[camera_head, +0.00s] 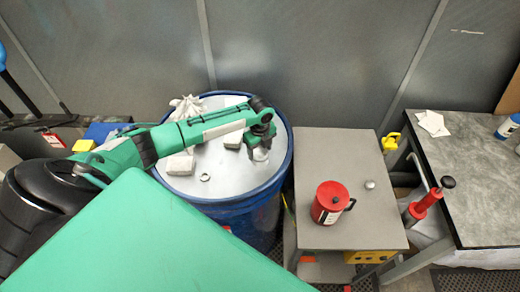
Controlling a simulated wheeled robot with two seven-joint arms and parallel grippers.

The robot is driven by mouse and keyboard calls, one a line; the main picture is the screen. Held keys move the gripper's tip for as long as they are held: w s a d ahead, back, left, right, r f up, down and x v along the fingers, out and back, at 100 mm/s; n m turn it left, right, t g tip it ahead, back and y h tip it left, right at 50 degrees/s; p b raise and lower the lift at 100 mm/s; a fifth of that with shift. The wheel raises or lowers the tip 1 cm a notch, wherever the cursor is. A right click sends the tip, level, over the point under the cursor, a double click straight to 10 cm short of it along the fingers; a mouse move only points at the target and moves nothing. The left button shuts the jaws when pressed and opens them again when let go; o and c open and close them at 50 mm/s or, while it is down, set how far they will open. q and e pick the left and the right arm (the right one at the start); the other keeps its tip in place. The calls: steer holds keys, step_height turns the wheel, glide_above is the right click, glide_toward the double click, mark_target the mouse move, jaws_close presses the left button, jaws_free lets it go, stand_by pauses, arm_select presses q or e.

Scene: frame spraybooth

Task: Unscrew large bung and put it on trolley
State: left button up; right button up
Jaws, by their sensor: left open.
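The large bung (261,154) is a pale metal disc near the right rim of the white-topped blue drum (225,182). My left gripper (261,148) is open directly over it, pointing down. Its fingers partly hide the bung, and I cannot tell whether they touch it. The trolley (318,150) has a flat grey top and stands just right of the drum. A small silver cap (370,184) lies on it. My right gripper is not in view.
A red can (330,203) stands on the trolley's front half; the trolley's back half is clear. A small ring (205,177), pale blocks (180,165) and a crumpled cloth (187,108) are on the drum. A dark-topped bench (470,170) is at the right.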

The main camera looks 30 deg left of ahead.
arm_select(q)
steer(key=m, duration=0.5)
steer(key=shift+m+b, duration=0.3)
steer(key=shift+b, duration=0.05)
steer(key=m, duration=0.4)
steer(key=shift+m+b, duration=0.3)
steer(key=shift+b, duration=0.1)
steer(key=c, duration=0.6)
steer(key=shift+r+n+p, duration=0.2)
steer(key=shift+n+p, duration=0.75)
steer(key=shift+n, duration=0.05)
steer(key=shift+c, duration=0.2)
steer(key=shift+f+n, duration=0.25)
steer(key=shift+n, duration=1.15)
